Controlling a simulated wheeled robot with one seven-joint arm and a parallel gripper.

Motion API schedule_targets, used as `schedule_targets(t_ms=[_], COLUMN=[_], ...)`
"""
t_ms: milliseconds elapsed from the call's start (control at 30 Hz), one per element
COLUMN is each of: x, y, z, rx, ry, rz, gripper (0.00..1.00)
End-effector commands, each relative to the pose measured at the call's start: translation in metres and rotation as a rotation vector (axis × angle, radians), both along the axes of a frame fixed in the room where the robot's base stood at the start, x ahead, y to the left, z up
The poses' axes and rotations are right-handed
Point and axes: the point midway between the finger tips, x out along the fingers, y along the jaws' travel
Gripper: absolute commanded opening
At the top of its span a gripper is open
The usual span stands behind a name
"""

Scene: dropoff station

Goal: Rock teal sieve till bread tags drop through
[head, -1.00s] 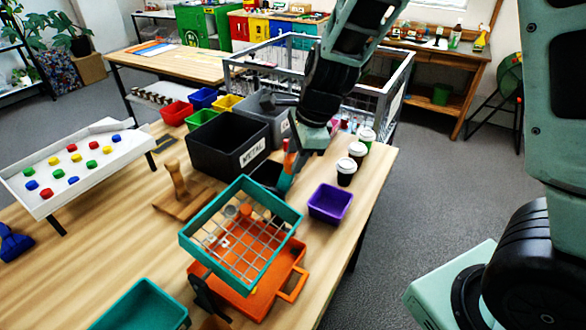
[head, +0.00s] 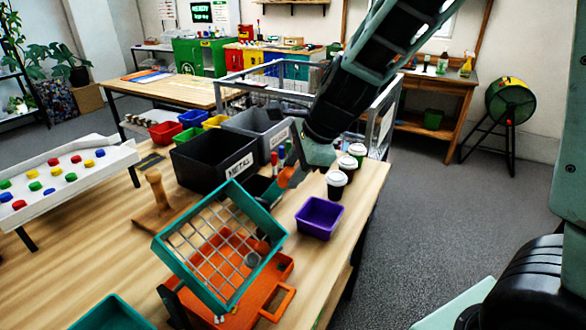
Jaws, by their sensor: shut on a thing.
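The teal sieve (head: 178,272), a rectangular frame with a wire mesh, is tilted steeply above the orange tray (head: 262,292). My gripper (head: 276,188) is shut on its far right side; the fingertips are small and partly hidden. Round greyish pieces (head: 251,259) lie against the sieve's lower right side. A small pale bit (head: 219,319), perhaps a bread tag, shows near the sieve's lowest corner; I cannot tell whether it is in the tray. No other bread tags can be made out. The sieve hides much of the tray.
A purple bin (head: 319,218) and lidded cups (head: 337,185) stand to the right. A black METAL bin (head: 205,163) stands behind, a wooden stand (head: 155,208) to the left. A teal bin (head: 112,315) is at the front.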

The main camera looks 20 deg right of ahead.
Motion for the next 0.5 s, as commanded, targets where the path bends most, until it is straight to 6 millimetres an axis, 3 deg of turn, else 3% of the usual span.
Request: schedule_targets(t_ms=[333, 367, 400, 433, 500], x=[-0.0042, -0.0043, -0.0043, -0.0039, -0.0033], y=[0.0002, 0.0002, 0.0003, 0.0003, 0.0003], z=[-0.0049, -0.0049, -0.0049, -0.0046, -0.0040], rx=[0.000, 0.000, 0.000, 0.000, 0.000], ry=[0.015, 0.015, 0.015, 0.015, 0.012], rz=[0.003, 0.003, 0.003, 0.003, 0.002], gripper=[0.00, 0.39, 0.51, 0.55, 0.55])
